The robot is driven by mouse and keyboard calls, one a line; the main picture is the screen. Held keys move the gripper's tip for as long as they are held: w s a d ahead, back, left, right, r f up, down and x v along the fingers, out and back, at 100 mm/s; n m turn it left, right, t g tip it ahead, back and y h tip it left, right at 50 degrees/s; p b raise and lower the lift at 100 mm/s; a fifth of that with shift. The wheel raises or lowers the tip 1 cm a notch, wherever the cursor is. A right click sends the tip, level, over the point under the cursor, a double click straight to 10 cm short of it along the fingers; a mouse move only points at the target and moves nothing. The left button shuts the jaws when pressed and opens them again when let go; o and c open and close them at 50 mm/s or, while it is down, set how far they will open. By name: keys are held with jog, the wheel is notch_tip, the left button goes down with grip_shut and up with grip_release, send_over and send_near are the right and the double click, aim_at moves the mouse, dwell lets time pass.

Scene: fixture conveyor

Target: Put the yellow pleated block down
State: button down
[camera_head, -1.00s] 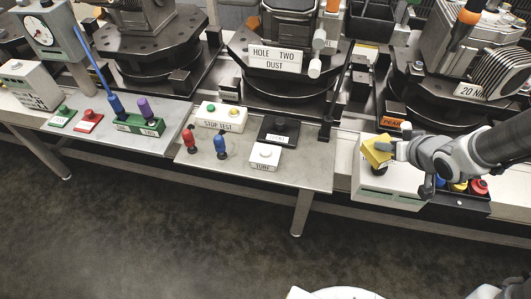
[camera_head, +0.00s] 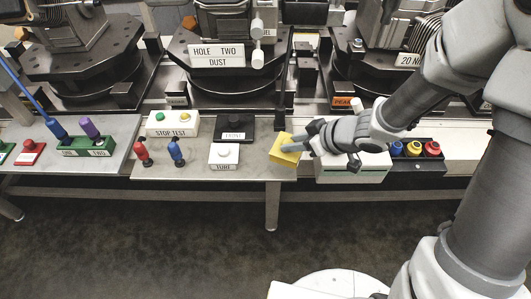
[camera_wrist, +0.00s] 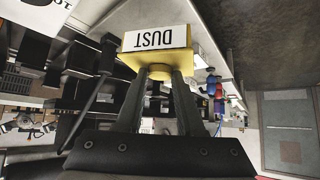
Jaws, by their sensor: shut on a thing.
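The yellow pleated block (camera_head: 284,150) is at the right end of the middle metal table in the head view. My gripper (camera_head: 314,146) reaches in from the right and is shut on it. In the wrist view my gripper (camera_wrist: 160,80) has both fingers on a yellow knob of the block (camera_wrist: 128,60). A white label reading DUST faces that camera. The block looks tilted in the head view. I cannot tell whether it touches the table or hangs just above it. Its pleats are not clear in either view.
The metal table (camera_head: 205,182) also bears a white button (camera_head: 224,154), a black-based button (camera_head: 235,127), a STOP TEST box (camera_head: 172,123), and red (camera_head: 143,153) and blue (camera_head: 177,152) handles. A white box (camera_head: 352,165) stands right, beneath my gripper. Machines stand behind.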

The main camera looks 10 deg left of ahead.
jog(key=shift+s+d+f+b+x, duration=0.1)
jog(key=shift+b+x, duration=0.75)
jog(key=shift+x, duration=0.9)
jog(key=shift+s+d+f+b+x, duration=0.1)
jog(key=shift+b+x, duration=0.8)
jog(key=shift+x, duration=0.8)
jog(key=shift+s+f+b+x, duration=0.15)
jog(key=shift+b+x, duration=0.7)
jog(key=shift+x, duration=0.9)
jog(key=shift+f, duration=0.1)
jog(key=c, duration=0.5)
grip_release()
jog(key=shift+d+r, duration=0.15)
jog(key=shift+r, duration=0.2)
jog(key=p+v, duration=0.5)
jog(key=v, duration=0.5)
jog(key=shift+s+d+r+p, duration=0.1)
jog(key=shift+d+r+p, duration=0.1)
jog(key=shift+r+p, duration=0.15)
jog(key=shift+s+d+r, duration=0.15)
jog(key=shift+d+r, duration=0.05)
jog(key=shift+d, duration=0.15)
